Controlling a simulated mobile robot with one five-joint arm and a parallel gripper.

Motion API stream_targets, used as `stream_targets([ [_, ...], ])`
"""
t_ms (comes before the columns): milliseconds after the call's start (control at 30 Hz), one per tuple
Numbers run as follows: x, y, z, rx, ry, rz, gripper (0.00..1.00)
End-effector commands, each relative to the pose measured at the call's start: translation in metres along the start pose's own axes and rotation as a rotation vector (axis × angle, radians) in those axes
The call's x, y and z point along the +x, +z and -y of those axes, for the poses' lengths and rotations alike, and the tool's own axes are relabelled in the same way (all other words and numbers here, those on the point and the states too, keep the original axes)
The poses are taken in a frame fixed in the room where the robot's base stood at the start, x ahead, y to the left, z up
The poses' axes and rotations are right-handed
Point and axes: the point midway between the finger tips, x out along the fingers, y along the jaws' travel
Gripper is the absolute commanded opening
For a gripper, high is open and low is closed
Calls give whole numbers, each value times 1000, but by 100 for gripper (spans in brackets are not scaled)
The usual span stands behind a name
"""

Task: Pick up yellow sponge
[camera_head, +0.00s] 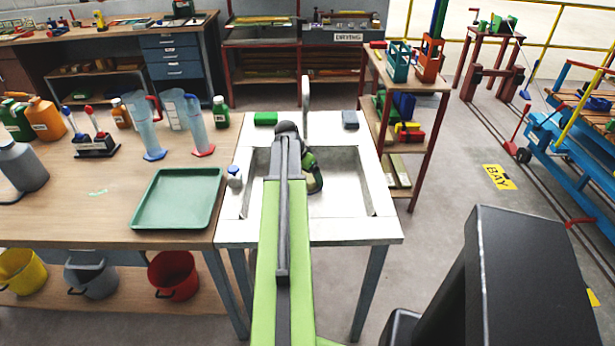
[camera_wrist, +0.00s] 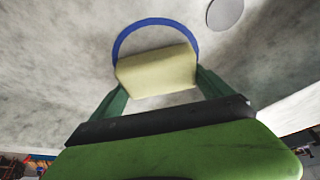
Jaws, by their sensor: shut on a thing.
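The yellow sponge (camera_wrist: 155,71) is a pale yellow block in the wrist view. It lies between the two dark green fingers of my gripper (camera_wrist: 158,84), which is shut on it. In the head view a green part of my gripper (camera_head: 314,175) shows inside the sink basin (camera_head: 345,195). The fingertips and the sponge are hidden there behind my arm. In the wrist view a blue curved rim (camera_wrist: 125,40) shows just beyond the sponge. I cannot tell whether the sponge touches the grey basin surface.
A faucet (camera_head: 306,92) stands behind the basin, with a green block (camera_head: 265,118) and a grey block (camera_head: 350,119) on the back ledge. A green tray (camera_head: 178,226) lies on the bench to the left.

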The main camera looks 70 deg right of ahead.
Motion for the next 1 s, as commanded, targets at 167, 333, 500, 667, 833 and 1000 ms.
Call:
stream_targets([
  [167, -28, -12, 0, 0, 0, 0, 46],
  [333, -51, -19, -24, 5, 2, 0, 46],
  [500, -75, -26, -64, 4, 1, 0, 46],
  [667, -92, -32, -96, 3, 1, 0, 46],
  [833, -98, -35, -114, 2, 1, 0, 46],
  [1000, -98, -36, -118, 2, 1, 0, 46],
])
